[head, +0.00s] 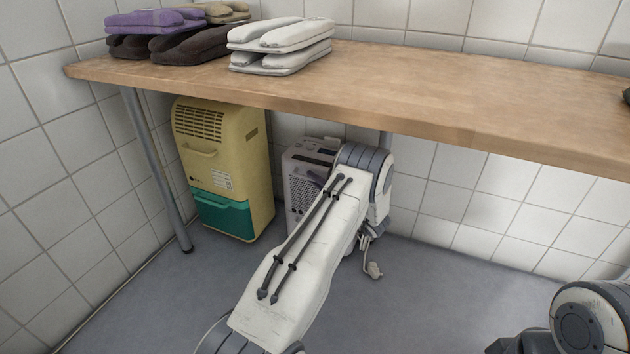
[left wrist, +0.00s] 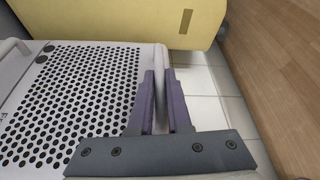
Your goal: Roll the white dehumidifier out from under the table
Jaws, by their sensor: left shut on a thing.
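The white dehumidifier (head: 299,190) stands on the floor under the wooden table, right of a yellow unit. Its right side and lower part are hidden behind my left arm. In the left wrist view its perforated panel (left wrist: 75,100) fills the left side. My left gripper (left wrist: 162,88) is shut on a pale upright bar of it, probably its handle, with a purple finger on each side. In the head view this gripper is mostly hidden by my own wrist. My right gripper is out of view; only part of that arm shows at bottom right.
The yellow unit with a green tank (head: 222,215) stands close on the left. The wooden table (head: 440,90) spans overhead, with a metal leg (head: 155,170) at left. Folded textiles (head: 280,45) lie on top. The grey floor (head: 430,300) in front and to the right is clear.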

